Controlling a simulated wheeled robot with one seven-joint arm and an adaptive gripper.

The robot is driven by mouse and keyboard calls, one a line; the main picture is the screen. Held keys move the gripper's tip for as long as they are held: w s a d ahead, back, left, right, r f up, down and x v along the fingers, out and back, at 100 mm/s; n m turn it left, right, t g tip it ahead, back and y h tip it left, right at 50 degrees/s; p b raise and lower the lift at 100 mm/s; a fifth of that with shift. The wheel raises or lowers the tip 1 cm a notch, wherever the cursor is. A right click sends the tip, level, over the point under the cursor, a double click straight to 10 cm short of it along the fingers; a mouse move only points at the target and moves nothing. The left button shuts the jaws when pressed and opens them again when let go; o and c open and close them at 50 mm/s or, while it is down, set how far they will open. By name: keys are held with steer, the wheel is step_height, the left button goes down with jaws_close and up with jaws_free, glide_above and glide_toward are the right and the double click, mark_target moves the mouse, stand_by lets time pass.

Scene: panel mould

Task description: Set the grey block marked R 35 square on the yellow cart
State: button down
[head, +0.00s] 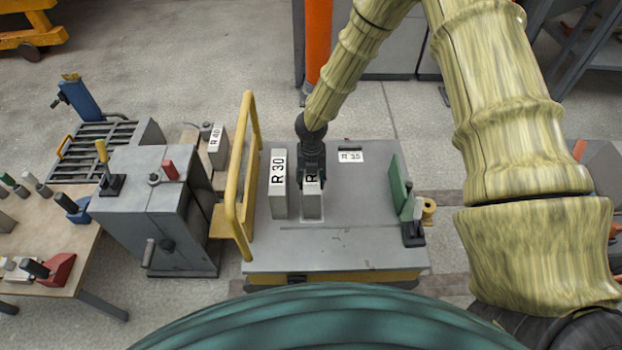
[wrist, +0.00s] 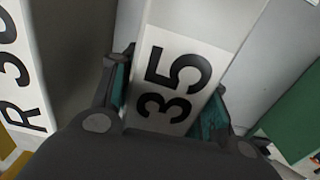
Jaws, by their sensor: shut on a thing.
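The grey block marked R 35 (head: 312,207) stands upright on the grey top of the yellow cart (head: 350,250), or just above it; I cannot tell which. My gripper (head: 312,178) is shut on it from above and hides part of its label. In the wrist view the block's white label with a black 35 (wrist: 172,85) shows between the fingers (wrist: 168,110). A grey block marked R 30 (head: 279,190) stands close on its left, apart from it. A flat white label marked R 35 (head: 350,157) lies behind on the cart top.
A yellow handrail (head: 240,185) runs along the cart's left edge. A green upright plate (head: 401,188) stands near the right edge. A block marked R 40 (head: 216,146) stands left of the cart, beside a grey machine (head: 160,210).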

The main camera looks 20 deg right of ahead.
steer(key=c, duration=0.8)
jaws_free()
steer(key=shift+o, duration=0.2)
step_height(320, 180, up, 12)
steer(key=shift+r+p, duration=0.1)
steer(key=shift+p, duration=1.15)
